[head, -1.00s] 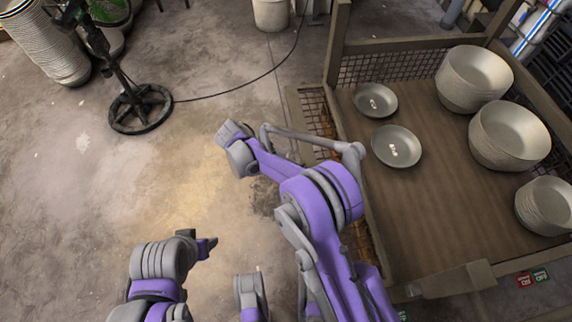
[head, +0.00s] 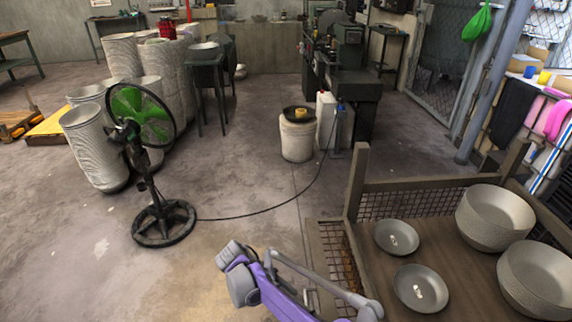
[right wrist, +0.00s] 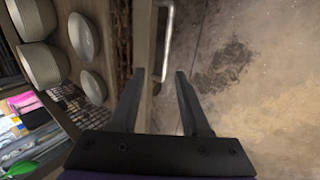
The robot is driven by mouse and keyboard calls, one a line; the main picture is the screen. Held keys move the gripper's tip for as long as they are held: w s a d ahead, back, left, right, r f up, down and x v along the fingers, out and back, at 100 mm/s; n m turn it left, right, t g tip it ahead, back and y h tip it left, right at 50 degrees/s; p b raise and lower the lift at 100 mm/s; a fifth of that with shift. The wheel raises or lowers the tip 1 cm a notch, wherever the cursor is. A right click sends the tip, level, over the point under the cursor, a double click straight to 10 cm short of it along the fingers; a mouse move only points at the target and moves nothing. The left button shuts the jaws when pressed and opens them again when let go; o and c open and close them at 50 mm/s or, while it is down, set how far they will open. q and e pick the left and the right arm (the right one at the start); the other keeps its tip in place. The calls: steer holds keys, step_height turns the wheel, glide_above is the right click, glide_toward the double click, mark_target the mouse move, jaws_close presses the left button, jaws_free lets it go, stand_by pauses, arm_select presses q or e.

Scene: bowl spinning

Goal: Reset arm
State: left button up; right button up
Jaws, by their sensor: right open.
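My right arm (head: 262,290), purple and grey, enters the head view at the bottom, left of the wooden crate. Its gripper fingers are not clear there. In the right wrist view my right gripper (right wrist: 160,92) is open, with nothing between its two dark fingers. It points over the crate's edge and the bare floor. My left gripper is outside both current views.
The wooden crate (head: 345,205) with mesh sides holds two single bowls (head: 396,238) (head: 420,289) and stacks of bowls (head: 495,218) (head: 540,278). A green fan (head: 143,115) on a round base, bowl stacks (head: 95,148) and a white bucket (head: 297,137) stand on the floor.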

steer(key=s+d+r+t+y, duration=0.1)
steer(key=s+d+r+y, duration=0.3)
steer(key=s+d+r, duration=0.85)
steer(key=s+d+f+m+t+y, duration=0.1)
steer(key=s+d+y, duration=0.15)
steer(key=s, duration=0.45)
steer(key=s+d+f+t+y, duration=0.15)
steer(key=s+d, duration=0.25)
steer(key=s, duration=0.4)
arm_select(q)
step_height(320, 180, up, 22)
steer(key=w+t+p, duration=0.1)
steer(key=p, duration=1.8)
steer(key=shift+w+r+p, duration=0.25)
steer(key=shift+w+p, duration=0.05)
steer(key=shift+p, duration=0.1)
arm_select(e)
step_height(320, 180, up, 23)
steer(key=w+t+h, duration=0.1)
steer(key=shift+w+a, duration=0.15)
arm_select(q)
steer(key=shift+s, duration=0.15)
arm_select(e)
steer(key=shift+t, duration=0.25)
